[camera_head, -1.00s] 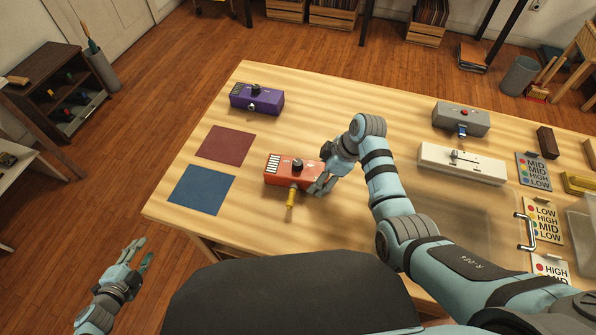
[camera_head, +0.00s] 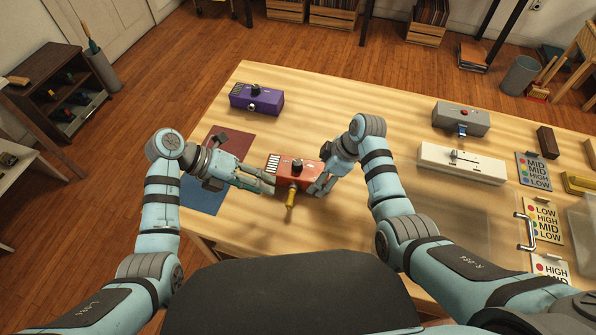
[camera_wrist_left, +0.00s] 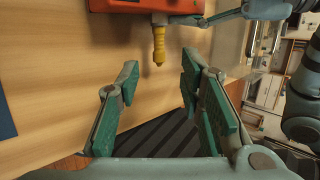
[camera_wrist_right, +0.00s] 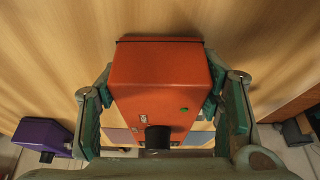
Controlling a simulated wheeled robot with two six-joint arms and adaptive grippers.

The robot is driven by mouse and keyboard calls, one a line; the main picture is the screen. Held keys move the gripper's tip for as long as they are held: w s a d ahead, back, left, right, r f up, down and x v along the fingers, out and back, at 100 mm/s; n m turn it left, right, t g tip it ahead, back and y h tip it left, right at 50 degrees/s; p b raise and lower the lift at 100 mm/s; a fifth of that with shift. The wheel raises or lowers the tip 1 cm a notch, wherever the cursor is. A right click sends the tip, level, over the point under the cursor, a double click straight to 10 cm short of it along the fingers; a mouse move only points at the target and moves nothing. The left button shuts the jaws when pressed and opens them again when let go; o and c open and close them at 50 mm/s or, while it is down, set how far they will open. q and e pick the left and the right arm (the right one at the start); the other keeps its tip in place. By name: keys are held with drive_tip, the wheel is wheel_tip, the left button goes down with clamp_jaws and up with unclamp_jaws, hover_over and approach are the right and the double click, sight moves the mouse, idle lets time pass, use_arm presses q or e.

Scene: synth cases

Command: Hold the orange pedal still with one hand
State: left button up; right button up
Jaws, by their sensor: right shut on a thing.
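The orange pedal (camera_head: 281,167) stands on the table with a dark knob on top. My right gripper (camera_head: 318,186) is shut on it from the right; in the right wrist view the orange pedal (camera_wrist_right: 160,75) lies between the two fingers. A yellow plug (camera_head: 290,199) sticks out of its near side, also seen in the left wrist view (camera_wrist_left: 159,45). My left gripper (camera_head: 272,186) is at the pedal's left, close to the plug. Its fingers are apart with nothing held between them (camera_wrist_left: 160,72).
A purple pedal (camera_head: 262,101) stands at the back left. A dark red mat (camera_head: 240,142) and a blue mat (camera_head: 200,198) lie under or beside my left arm. A grey pedal (camera_head: 461,120), a white pedal (camera_head: 440,162) and label cards (camera_head: 534,172) are at the right.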

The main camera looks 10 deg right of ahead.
use_arm(q)
drive_tip(key=x, duration=0.8)
drive_tip(key=shift+d+f, duration=0.2)
drive_tip(key=shift+f, duration=0.15)
drive_tip(key=shift+c, duration=0.6)
clamp_jaws()
drive_tip(key=shift+s, duration=0.1)
drive_tip(key=shift+s+a, duration=0.2)
drive_tip(key=shift+s, duration=0.45)
drive_tip(key=shift+s+a, duration=0.2)
drive_tip(key=shift+s, duration=0.45)
drive_tip(key=shift+s+a, duration=0.25)
drive_tip(key=shift+s, duration=0.35)
